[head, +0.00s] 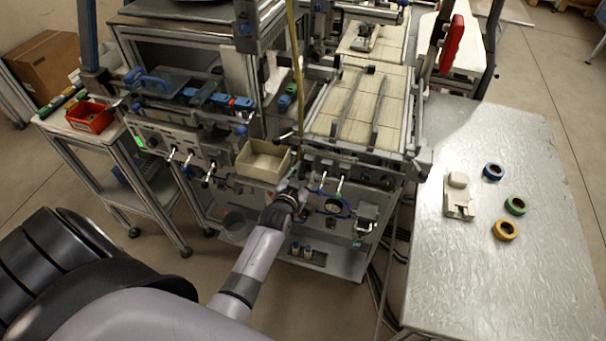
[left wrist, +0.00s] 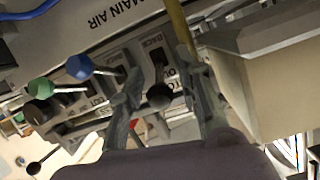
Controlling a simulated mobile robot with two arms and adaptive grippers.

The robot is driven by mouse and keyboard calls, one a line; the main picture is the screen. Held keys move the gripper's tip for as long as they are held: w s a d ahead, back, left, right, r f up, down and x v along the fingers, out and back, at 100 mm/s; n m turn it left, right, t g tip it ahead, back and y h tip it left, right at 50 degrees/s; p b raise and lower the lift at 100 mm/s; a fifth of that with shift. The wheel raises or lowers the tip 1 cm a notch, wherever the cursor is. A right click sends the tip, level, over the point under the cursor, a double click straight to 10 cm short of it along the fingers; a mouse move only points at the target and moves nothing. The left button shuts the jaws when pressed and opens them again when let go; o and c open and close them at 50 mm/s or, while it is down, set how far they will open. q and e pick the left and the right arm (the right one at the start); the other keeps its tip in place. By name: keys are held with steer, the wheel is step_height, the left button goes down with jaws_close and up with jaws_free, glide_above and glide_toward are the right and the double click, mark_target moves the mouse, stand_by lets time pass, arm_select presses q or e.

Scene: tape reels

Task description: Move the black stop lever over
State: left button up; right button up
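In the left wrist view, a lever with a black ball knob (left wrist: 159,97) stands out from a labelled panel (left wrist: 112,55). My left gripper (left wrist: 160,66) is open, with one finger on each side of this lever. I cannot tell whether either finger touches it. Whether this is the stop lever cannot be read from the labels. In the head view my left gripper (head: 292,189) is at the machine's front, just below a tan open box. The lever between its fingers is not distinct there. My right gripper is not in view.
Levers with a blue knob (left wrist: 79,67) and a green knob (left wrist: 41,88) stand to the left in the wrist view. The tan box (head: 262,161) is close above my gripper. A metal table (head: 440,270) on the right holds tape rolls (head: 505,230) and a dispenser (head: 458,197).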

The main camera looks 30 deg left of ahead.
arm_select(q)
steer(key=shift+w, duration=0.1)
steer(key=v, duration=1.2)
steer(key=shift+f, duration=0.15)
steer(key=s+d+f+m+g+h+b, duration=0.1)
steer(key=s+d+f+g+b, duration=0.3)
steer(key=f, duration=0.7)
steer(key=s+d+f+h+p, duration=0.15)
steer(key=s+f, duration=0.35)
steer(key=f, duration=0.5)
steer(key=s+d+f+m+g+h+b, duration=0.1)
steer(key=s+d+f+g+b, duration=0.25)
steer(key=f, duration=0.75)
steer(key=s+f+g, duration=0.2)
steer(key=s+f, duration=0.3)
steer(key=s, duration=0.3)
steer(key=s+a+f+g+b, duration=0.1)
steer(key=s+f, duration=0.4)
steer(key=s, duration=0.4)
steer(key=s+a+f+g+b, duration=0.1)
steer(key=s+f+g, duration=0.1)
steer(key=s+f, duration=0.4)
steer(key=s, duration=0.3)
steer(key=shift+s+a+m+g, duration=0.2)
steer(key=shift+s+m+g, duration=0.05)
steer(key=shift+m+g, duration=0.15)
